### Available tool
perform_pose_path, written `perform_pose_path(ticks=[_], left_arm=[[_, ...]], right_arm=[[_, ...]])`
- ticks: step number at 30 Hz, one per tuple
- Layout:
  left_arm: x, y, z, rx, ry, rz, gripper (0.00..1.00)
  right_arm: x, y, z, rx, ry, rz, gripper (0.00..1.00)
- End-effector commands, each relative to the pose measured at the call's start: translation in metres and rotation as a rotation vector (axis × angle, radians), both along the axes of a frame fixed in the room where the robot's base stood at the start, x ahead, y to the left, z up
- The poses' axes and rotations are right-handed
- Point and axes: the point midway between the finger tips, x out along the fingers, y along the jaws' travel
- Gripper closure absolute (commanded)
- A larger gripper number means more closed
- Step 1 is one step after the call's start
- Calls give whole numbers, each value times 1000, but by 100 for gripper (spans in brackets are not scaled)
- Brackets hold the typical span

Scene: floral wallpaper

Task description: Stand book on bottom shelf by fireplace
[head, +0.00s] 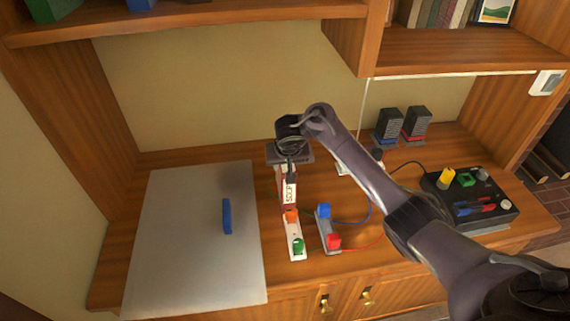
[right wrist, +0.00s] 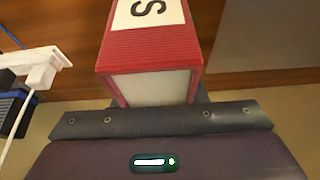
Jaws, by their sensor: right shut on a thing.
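A red book (right wrist: 150,80) with a white label and pale page edges is between the fingers of my right gripper (right wrist: 160,118). In the head view, my right gripper (head: 290,165) points down over the desk, and the book (head: 289,190) shows below it as a narrow red and white spine with dark lettering. I cannot tell whether the book touches the desk. The gripper is shut on it. A shelf (head: 450,52) at the upper right holds several upright books and a small picture. My left gripper is not in view.
A grey mat (head: 170,240) with a blue bar (head: 227,216) lies left. Power strips with coloured plugs (head: 294,238) (head: 327,230) and cables lie around the book. Black chargers (head: 388,125) and a black box (head: 475,218) stand right. Brickwork (head: 550,200) shows at the right edge.

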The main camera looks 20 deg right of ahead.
Motion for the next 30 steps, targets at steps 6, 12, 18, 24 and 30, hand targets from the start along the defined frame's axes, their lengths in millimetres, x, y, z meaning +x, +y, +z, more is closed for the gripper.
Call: perform_pose_path(ticks=[6, 12, 18, 24, 30], left_arm=[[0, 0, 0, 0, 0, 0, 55], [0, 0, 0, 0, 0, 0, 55], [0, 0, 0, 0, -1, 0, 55], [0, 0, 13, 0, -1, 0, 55], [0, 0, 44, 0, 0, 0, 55]], right_arm=[[0, 0, -2, 1, 0, 0, 52], [0, 0, -2, 0, 0, 0, 40], [0, 0, 0, 1, 0, 0, 40], [-9, 4, 26, 3, -2, 2, 40], [-28, 9, 74, 5, -2, 2, 40]])
